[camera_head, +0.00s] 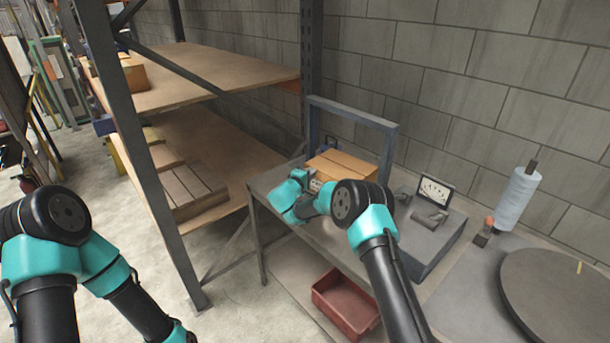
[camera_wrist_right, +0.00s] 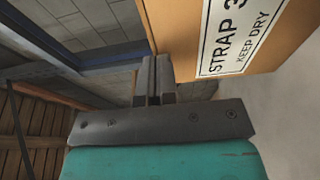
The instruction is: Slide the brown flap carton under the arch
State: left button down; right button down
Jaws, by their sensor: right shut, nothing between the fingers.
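The brown flap carton (camera_head: 345,164) sits on the grey bench at the foot of the arch (camera_head: 352,112), a grey-blue frame. The arch's right leg stands close to the carton's right end; I cannot tell how much of the carton is under the bar. My right gripper (camera_head: 307,176) is at the carton's left front corner. In the right wrist view its fingers (camera_wrist_right: 156,72) are shut and empty beside the carton (camera_wrist_right: 178,30), which bears a white "KEEP DRY" label; contact is unclear. My left arm shows at the left, but its fingers do not.
A small display (camera_head: 435,191) stands on a grey box right of the arch. Farther right are a wrapped roll (camera_head: 516,200) and a round turntable (camera_head: 565,295). A red bin (camera_head: 346,302) is below the bench front. A shelf rack (camera_head: 155,170) stands left.

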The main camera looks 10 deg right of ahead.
jog(key=shift+d, duration=1.25)
jog(key=w+a+v, duration=0.2)
jog(key=v, duration=1.1)
jog(key=shift+a+r, duration=0.1)
jog(key=shift+a, duration=0.05)
